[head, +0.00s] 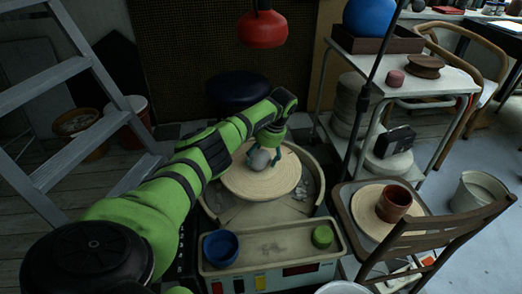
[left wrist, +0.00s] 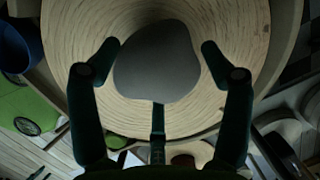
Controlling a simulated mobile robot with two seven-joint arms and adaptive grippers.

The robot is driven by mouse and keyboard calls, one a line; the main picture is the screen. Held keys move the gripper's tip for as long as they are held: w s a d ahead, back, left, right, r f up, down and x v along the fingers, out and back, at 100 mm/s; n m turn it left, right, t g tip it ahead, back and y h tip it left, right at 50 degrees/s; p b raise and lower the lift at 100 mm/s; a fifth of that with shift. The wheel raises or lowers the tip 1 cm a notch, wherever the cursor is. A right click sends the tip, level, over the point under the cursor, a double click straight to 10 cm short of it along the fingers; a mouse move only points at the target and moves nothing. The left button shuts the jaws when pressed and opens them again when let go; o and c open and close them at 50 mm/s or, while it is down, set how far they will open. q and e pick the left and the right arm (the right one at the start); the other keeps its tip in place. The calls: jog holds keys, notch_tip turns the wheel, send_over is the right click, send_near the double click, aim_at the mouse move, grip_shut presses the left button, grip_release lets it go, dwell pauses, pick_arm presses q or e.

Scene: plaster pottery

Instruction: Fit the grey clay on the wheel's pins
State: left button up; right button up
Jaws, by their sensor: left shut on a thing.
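The grey clay (head: 259,160) is a rounded lump over the middle of the pale wheel (head: 262,185). My left gripper (head: 266,157) is shut on it from above. In the left wrist view the clay (left wrist: 157,65) sits between the two side fingers of my left gripper (left wrist: 161,48), with the ringed wheel top (left wrist: 125,15) behind it. I cannot tell whether the clay touches the wheel. No pins show; they may be hidden under the clay. My right gripper is not in view.
A blue bowl (head: 220,248) and a green round thing (head: 322,237) stand on the wheel's front tray (head: 270,250). A chair (head: 440,236) stands to the right, by a brown pot (head: 394,203). A ladder (head: 85,95) stands left, and a red lamp (head: 262,28) hangs above.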

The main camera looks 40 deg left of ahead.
pick_arm(q)
jog(key=shift+f+b, duration=0.45)
jog(key=shift+f, duration=0.2)
dwell(0.5)
jog(key=o, duration=1.5)
jog(key=shift+o, duration=0.7)
jog(key=shift+f, duration=0.15)
jog(key=v, duration=1.2)
